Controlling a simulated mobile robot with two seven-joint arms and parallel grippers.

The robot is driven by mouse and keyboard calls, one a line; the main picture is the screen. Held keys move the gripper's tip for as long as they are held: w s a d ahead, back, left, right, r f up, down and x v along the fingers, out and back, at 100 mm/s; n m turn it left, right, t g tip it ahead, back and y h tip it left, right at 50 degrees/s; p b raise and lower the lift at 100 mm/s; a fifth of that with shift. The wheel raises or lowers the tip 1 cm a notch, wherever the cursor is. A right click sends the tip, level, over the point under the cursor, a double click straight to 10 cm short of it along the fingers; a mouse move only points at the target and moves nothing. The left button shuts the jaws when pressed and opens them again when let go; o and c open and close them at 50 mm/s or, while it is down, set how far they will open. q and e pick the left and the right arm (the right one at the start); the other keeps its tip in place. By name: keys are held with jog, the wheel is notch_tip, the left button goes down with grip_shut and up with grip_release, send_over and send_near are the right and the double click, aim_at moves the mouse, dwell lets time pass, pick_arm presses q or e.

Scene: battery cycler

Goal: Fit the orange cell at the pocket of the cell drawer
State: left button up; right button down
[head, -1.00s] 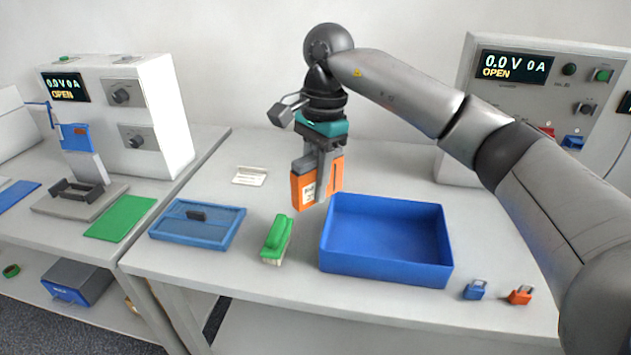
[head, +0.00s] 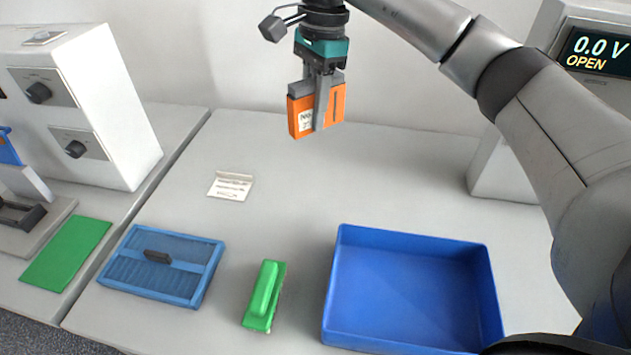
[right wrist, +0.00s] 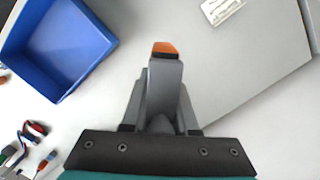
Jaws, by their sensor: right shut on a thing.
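My right gripper (head: 318,112) is shut on the orange cell (head: 337,103), a block with dark top edges and a white label. It holds the cell upright in the air above the back of the table. In the right wrist view, the orange end of the cell (right wrist: 165,48) shows beyond the gripper fingers (right wrist: 165,75). At the left edge of the head view, a grey base with a dark raised frame (head: 22,215) stands before a white cycler; it may be the cell drawer with its pocket, but it is partly cut off. My left gripper is not in view.
A blue bin (head: 410,290) stands at front right. A green brush (head: 264,295), a blue tray with a black handle (head: 160,265) and a white card (head: 231,185) lie left of it. A green mat (head: 67,252) lies by the white cycler (head: 90,110). The middle back is clear.

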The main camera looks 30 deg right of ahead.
jog(key=shift+w+d, duration=0.1)
jog(key=shift+w, duration=0.15)
jog(key=shift+f, duration=0.4)
jog(key=b, duration=0.2)
send_over(312, 205)
jog(key=f, duration=1.3)
jog(key=shift+w+d+f, duration=0.1)
jog(key=shift+d+f, duration=0.15)
jog(key=shift+f, duration=2.75)
jog(key=shift+f, duration=0.1)
jog(key=c, duration=0.7)
grip_release()
